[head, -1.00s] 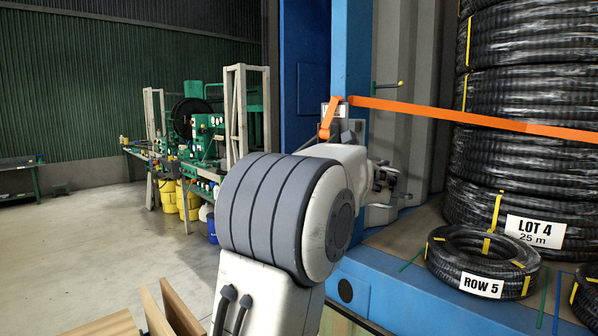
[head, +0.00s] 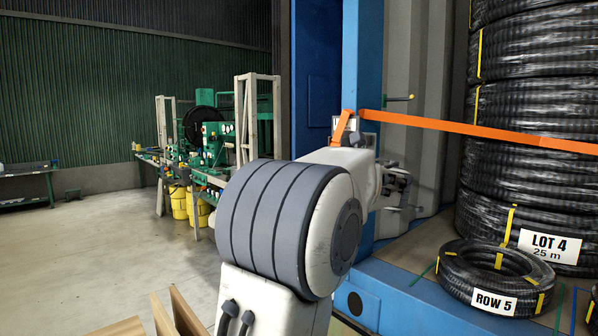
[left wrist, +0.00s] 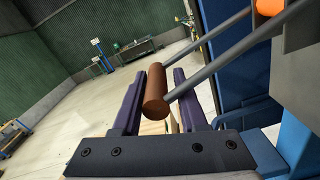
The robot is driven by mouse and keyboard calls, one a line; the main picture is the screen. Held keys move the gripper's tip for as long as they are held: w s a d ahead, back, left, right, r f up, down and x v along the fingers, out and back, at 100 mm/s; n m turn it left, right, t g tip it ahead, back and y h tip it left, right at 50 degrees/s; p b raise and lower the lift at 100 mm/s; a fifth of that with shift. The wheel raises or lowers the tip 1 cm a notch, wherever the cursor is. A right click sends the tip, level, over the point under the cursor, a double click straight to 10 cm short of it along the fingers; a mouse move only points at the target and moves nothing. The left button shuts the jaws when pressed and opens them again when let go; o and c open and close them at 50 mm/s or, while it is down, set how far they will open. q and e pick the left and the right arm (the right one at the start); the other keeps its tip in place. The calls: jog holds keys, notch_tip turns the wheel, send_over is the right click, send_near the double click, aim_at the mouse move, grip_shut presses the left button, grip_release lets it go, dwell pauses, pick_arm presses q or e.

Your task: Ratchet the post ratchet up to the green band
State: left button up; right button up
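The post ratchet is mostly hidden behind my arm in the head view; an orange strap (head: 480,129) runs right from its place on the blue post (head: 364,60). In the left wrist view its brown handle grip (left wrist: 156,92) sits on two grey rods (left wrist: 215,62), with an orange strap roll (left wrist: 268,7) at the upper right. My left gripper (left wrist: 160,72) is open, its purple fingers on either side of the grip with gaps showing. A thin green rod with a yellow tip (head: 411,97) sticks out beside the post; I cannot make out a distinct green band. My right gripper is out of view.
Tall stacked black hose coils (head: 530,110) labelled LOT 4 stand behind the strap. A smaller ROW 5 coil (head: 455,268) lies on the deck. A green machine bench (head: 215,140) stands far left. The floor (head: 90,255) there is clear.

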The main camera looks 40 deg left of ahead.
pick_arm(q)
jog(key=shift+f, duration=0.15)
jog(key=shift+d, duration=0.15)
jog(key=d+b, duration=0.4)
jog(key=d, duration=0.6)
jog(key=shift+s, duration=0.45)
